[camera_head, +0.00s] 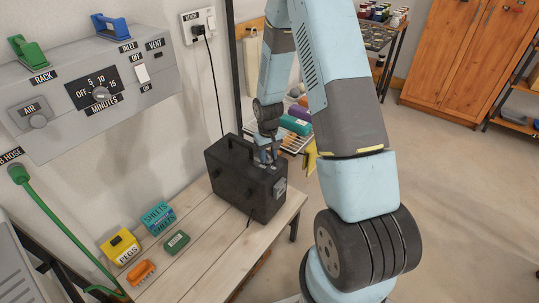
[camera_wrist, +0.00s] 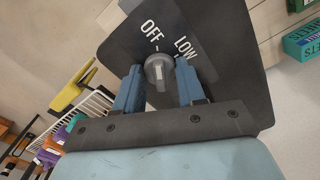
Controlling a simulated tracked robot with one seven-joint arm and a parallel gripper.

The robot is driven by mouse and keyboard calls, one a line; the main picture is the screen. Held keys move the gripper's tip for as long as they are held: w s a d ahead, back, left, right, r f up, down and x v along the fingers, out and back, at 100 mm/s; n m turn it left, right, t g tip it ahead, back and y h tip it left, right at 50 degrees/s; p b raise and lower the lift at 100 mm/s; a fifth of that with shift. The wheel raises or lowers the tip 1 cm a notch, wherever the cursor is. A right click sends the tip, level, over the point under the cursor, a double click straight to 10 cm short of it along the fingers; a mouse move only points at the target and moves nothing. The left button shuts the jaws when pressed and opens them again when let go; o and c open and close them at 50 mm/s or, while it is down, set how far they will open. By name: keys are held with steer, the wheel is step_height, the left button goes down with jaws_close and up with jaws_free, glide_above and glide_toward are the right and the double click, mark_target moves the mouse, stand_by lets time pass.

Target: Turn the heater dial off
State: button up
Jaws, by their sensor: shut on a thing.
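The heater is a black box with a top handle (camera_head: 240,190), upright on the wooden bench. Its dark panel (camera_wrist: 222,70) fills much of the wrist view, with white OFF and LOW labels. The grey round dial (camera_wrist: 158,69) sits below the labels, its light ridge running roughly up and down the picture, roughly in line with the OFF tick. My gripper (camera_wrist: 160,82) has one blue finger on each side of the dial and is shut on it. In the head view my gripper (camera_head: 267,158) reaches down to the heater's top; the dial is hidden there.
On the bench left of the heater are a yellow PEGS box (camera_head: 120,247), a teal SHEETS box (camera_head: 158,217), a green box (camera_head: 176,242) and an orange item (camera_head: 141,272). A grey wall panel (camera_head: 95,85) has another dial. A wire rack (camera_head: 296,138) stands behind.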

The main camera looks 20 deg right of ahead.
mark_target(268, 156)
steer(key=shift+a+n, duration=0.2)
steer(key=shift+n, duration=0.1)
steer(key=o, duration=1.1)
steer(key=shift+d, duration=0.15)
steer(key=shift+c, duration=0.2)
step_height(268, 156, up, 14)
steer(key=shift+f, duration=0.2)
